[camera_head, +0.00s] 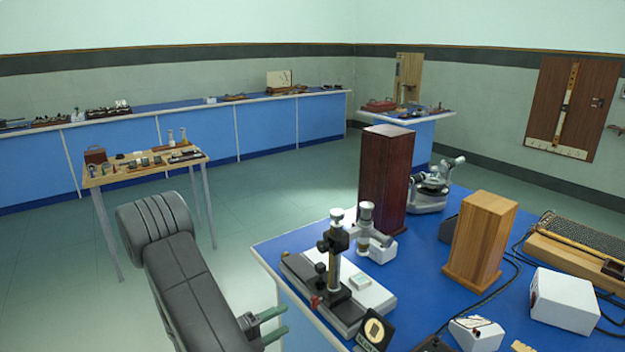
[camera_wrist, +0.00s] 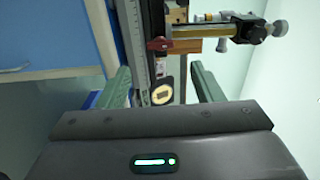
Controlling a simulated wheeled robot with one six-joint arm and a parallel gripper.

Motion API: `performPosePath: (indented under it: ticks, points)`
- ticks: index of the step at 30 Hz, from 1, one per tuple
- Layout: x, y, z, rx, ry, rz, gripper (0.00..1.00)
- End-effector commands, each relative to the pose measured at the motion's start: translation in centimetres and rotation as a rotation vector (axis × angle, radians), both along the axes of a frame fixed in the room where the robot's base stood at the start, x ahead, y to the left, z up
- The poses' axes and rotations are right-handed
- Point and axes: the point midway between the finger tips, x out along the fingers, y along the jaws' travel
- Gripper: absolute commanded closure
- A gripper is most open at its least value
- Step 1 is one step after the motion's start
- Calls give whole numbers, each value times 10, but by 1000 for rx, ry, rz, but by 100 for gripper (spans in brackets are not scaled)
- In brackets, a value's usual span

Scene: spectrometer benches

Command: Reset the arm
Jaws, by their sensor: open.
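My gripper (camera_head: 285,322) is at the lower middle of the head view, at the left front edge of the blue-topped bench (camera_head: 310,240). Its two green fingers are apart, with nothing seen between them. In the wrist view my gripper (camera_wrist: 161,82) also shows its fingers spread wide. Beyond them lies a measuring microscope (camera_head: 335,270) on a flat base, which shows sideways in the wrist view (camera_wrist: 200,30). The fingers appear apart from it. My grey arm reaches down from the left of the head view.
A dark wooden box (camera_head: 386,180), a lighter wooden box (camera_head: 480,240), a white box (camera_head: 563,300) and a small sign (camera_head: 375,332) stand on the bench. A small wooden table (camera_head: 145,165) stands at the left. Open floor (camera_head: 270,190) lies between them.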

Motion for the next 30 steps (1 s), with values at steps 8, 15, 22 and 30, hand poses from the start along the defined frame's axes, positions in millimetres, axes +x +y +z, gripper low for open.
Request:
performPosePath:
  ticks: [8,15,22,30]
  points:
    - [22,-31,1,0,0,-4,40]
    - [39,-56,1,0,0,-4,40]
    - [51,-70,1,1,-1,-2,40]
    - [54,-74,0,0,-1,1,40]
